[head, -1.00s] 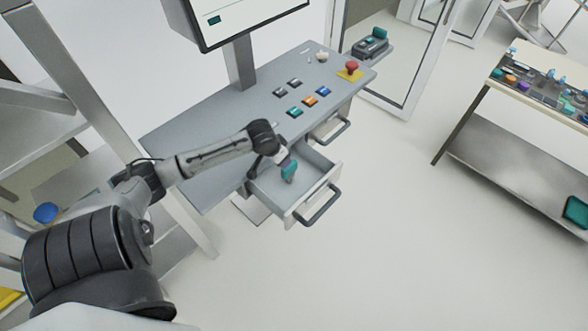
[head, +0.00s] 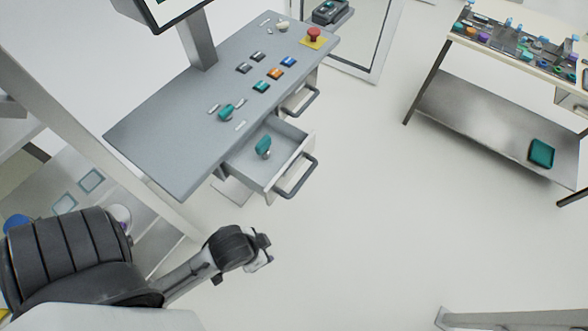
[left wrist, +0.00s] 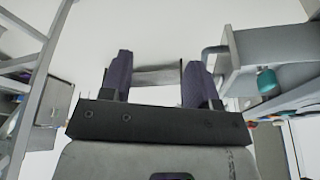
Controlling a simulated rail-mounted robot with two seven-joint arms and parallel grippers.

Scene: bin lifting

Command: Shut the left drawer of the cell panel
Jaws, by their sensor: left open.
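The cell panel (head: 190,110) is a grey desk with its left drawer (head: 259,175) pulled out toward the front. A teal-topped object (head: 264,146) stands inside that drawer, and a grey bar handle (head: 297,178) is on its front. My left gripper (head: 266,254) is open and empty, in front of the drawer and apart from it. In the left wrist view its two dark fingers (left wrist: 160,82) are spread over floor, and the drawer (left wrist: 245,50) with its handle (left wrist: 213,62) shows to the right. My right gripper is out of view.
The panel's other drawer handle (head: 301,101) is farther right. Buttons, a red stop button (head: 314,34) and a teal item (head: 226,112) are on the panel top. A side table (head: 480,110) stands at right, a shelf frame at left. The floor between is clear.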

